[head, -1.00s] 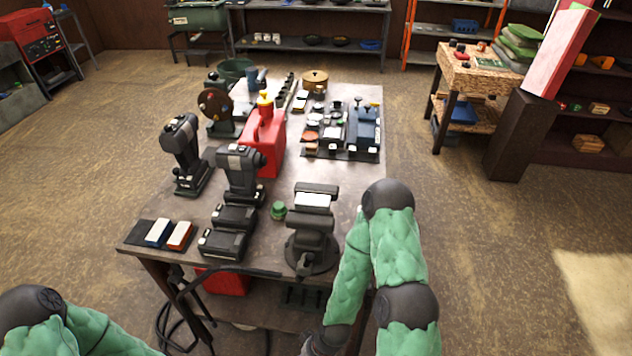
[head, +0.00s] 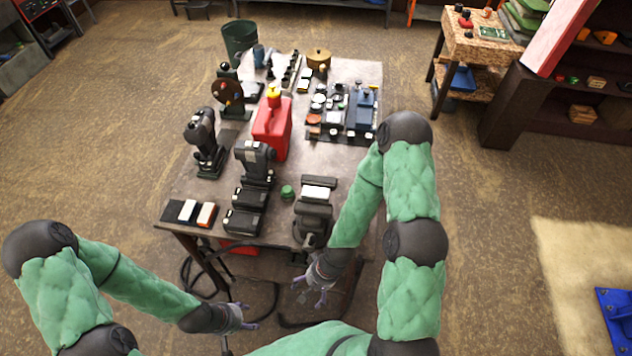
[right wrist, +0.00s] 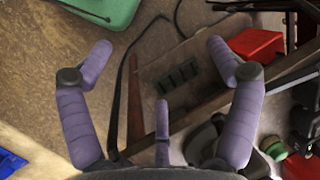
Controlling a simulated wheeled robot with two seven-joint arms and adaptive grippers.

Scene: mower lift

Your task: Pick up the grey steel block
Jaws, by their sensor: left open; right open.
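I cannot single out the grey steel block for certain. A pale, flat-topped piece (head: 318,192) sits at the jaws of the dark bench vise (head: 313,218), near the table's front right corner; it may be the block. My left gripper (head: 248,317) is open and empty, low in front of the table. My right gripper (head: 312,288) is open and empty, just off the table's front edge, below the vise. In the right wrist view its purple fingers (right wrist: 158,55) are spread with nothing between them.
The table (head: 290,170) holds a red fuel can (head: 272,128), black power tools (head: 256,163), a small green cap (head: 287,191) and several small blocks on a dark mat (head: 172,210). A blue item (head: 614,318) lies on the floor at right. A cable hangs below the table.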

